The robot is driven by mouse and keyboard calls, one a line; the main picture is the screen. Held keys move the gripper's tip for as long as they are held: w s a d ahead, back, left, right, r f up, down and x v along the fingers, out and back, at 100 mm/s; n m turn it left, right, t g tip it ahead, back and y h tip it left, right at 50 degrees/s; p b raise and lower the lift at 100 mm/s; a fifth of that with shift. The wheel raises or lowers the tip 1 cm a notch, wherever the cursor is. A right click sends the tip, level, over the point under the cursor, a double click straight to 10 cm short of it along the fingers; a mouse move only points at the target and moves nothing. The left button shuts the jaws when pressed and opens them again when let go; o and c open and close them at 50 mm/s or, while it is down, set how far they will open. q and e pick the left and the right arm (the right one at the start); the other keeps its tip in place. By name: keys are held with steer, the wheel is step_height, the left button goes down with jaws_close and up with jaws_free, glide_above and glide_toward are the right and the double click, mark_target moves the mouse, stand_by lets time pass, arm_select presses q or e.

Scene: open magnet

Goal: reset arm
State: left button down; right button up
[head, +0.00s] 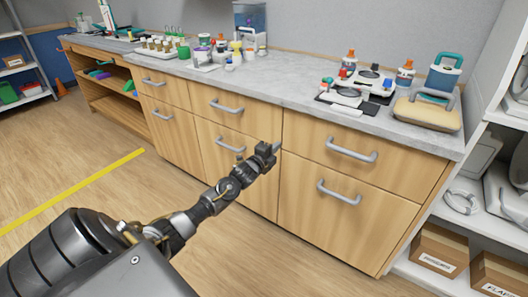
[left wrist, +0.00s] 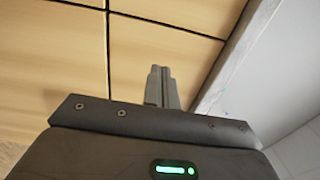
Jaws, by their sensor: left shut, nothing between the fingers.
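My left gripper (head: 268,152) is stretched out in front of the wooden drawer cabinet (head: 240,165), below the counter's edge. Its fingers are together with nothing between them. The fingers also show in the left wrist view (left wrist: 161,88), pressed side by side, with the drawer fronts and the counter's underside edge beyond. In the head view the gripper overlaps the cabinet near the seam between two drawer columns. I cannot tell whether it touches the cabinet. My right gripper is not in view.
The grey countertop (head: 290,85) holds bottles, small equipment and a beige-and-teal device (head: 433,100). Drawer handles (head: 351,150) stick out from the cabinet front. White shelves (head: 480,215) with cardboard boxes (head: 438,249) stand at right. The floor at left is open, with a yellow line (head: 75,188).

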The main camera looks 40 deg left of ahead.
arm_select(q)
steer(key=s, duration=0.5)
steer(key=shift+s, duration=0.3)
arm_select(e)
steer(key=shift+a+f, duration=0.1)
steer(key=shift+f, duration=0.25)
arm_select(q)
steer(key=shift+f, duration=0.1)
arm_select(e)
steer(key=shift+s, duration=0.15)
